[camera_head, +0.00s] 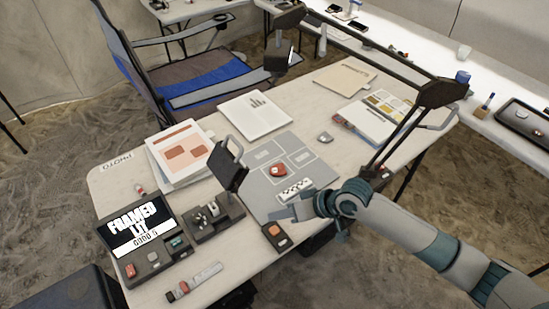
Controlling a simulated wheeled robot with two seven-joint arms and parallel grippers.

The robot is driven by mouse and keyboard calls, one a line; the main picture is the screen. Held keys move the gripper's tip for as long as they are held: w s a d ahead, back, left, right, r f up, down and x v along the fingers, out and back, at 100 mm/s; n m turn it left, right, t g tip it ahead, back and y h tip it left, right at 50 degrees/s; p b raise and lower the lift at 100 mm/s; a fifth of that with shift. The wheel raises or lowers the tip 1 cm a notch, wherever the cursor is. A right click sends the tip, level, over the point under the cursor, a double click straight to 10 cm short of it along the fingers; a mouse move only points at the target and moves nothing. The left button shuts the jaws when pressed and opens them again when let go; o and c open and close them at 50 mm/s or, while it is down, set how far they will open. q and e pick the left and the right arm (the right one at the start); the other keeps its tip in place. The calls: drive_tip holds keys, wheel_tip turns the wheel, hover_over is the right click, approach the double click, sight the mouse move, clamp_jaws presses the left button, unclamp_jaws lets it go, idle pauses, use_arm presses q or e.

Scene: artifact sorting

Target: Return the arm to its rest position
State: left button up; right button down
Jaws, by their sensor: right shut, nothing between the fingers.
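My right arm comes in from the lower right across the front edge of the table. My right gripper (296,209) is shut and empty, over or just in front of the near right part of the grey mat (262,203); I cannot tell its exact height. A red artifact (278,170) lies on the mat, near the middle. A black-and-white scale bar (293,189) lies on the mat between the artifact and my gripper. My left gripper is not in view.
A dark jointed boom (405,125) arches over the table. A display box (138,228), a small black device (215,215) and an orange-buttoned box (278,237) stand at the near left. A grey stone (325,137) lies beyond the mat. Floor is open at the lower right.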

drive_tip(key=s+f+t+h, duration=0.1)
drive_tip(key=s+f+t, duration=0.1)
drive_tip(key=s, duration=0.6)
drive_tip(key=s+d+f+m+g+h, duration=0.1)
drive_tip(key=s+d+f+m+h, duration=0.2)
drive_tip(key=s+d+h, duration=1.1)
drive_tip(key=s+d+f+y+b, duration=0.1)
drive_tip(key=s+d+f+y, duration=0.1)
drive_tip(key=f, duration=0.8)
drive_tip(key=s+d+f+g+y, duration=0.1)
drive_tip(key=d+f+y, duration=0.15)
drive_tip(key=f, duration=0.75)
drive_tip(key=s+d+f+y+b, duration=0.1)
drive_tip(key=s+d+f+y, duration=0.15)
drive_tip(key=f, duration=0.75)
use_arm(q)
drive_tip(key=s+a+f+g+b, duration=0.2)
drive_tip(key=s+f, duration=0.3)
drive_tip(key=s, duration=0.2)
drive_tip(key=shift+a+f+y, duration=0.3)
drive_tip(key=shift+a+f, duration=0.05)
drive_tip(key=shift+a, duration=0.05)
use_arm(e)
drive_tip(key=s+d+f+g, duration=0.1)
drive_tip(key=s+d+f, duration=0.2)
drive_tip(key=s+f, duration=1.4)
wheel_tip(320, 180, down, 3)
drive_tip(key=shift+s+d+f+g+h, duration=0.15)
drive_tip(key=shift+s+g+h, duration=0.15)
drive_tip(key=shift+g+h, duration=0.1)
